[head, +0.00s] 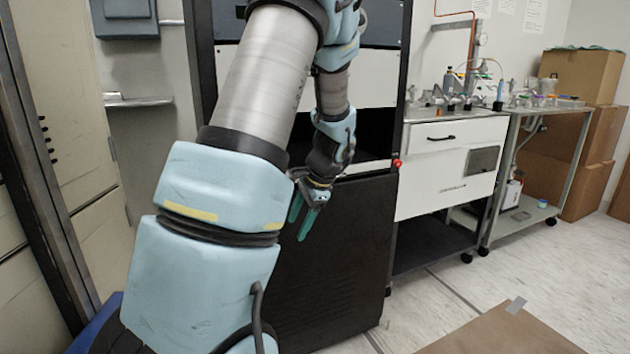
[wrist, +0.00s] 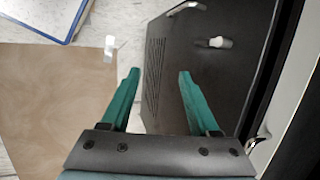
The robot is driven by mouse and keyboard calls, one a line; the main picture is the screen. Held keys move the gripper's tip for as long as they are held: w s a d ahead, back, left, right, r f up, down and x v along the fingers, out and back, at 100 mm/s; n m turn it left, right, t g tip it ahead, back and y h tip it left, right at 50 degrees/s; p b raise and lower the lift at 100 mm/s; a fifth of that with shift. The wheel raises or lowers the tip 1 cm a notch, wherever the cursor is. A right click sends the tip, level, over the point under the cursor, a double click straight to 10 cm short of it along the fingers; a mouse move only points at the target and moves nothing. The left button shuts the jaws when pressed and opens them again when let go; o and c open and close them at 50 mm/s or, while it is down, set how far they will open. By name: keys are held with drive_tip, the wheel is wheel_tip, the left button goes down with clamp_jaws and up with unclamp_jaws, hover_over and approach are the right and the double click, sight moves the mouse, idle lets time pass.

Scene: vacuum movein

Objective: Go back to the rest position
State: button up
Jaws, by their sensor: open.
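My gripper (head: 310,215) hangs at the end of my raised, bent arm, in front of a tall black cabinet (head: 335,265). Its two green fingers point downward. In the wrist view my gripper (wrist: 157,95) shows both green fingers spread apart, with nothing between them. The black cabinet panel (wrist: 225,75) with its vent slots shows behind and beside the fingers. My arm hides part of the cabinet in the head view.
A white drawer bench (head: 450,180) and a metal cart (head: 525,215) stand right of the cabinet. Cardboard boxes (head: 585,85) are stacked far right. A brown sheet (head: 505,335) lies on the floor at lower right. Open floor (head: 550,265) lies before the cart.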

drive_tip(key=s+a+r+n+h, duration=0.1)
drive_tip(key=s+a+n+h, duration=0.1)
drive_tip(key=s+n, duration=0.5)
drive_tip(key=s+a+r+n+h, duration=0.15)
drive_tip(key=s+n, duration=0.25)
drive_tip(key=s, duration=0.6)
wheel_tip(320, 180, up, 18)
drive_tip(key=p, duration=1.7)
drive_tip(key=shift+d+f+h, duration=0.15)
drive_tip(key=shift+d+h, duration=0.05)
drive_tip(key=shift+h, duration=0.25)
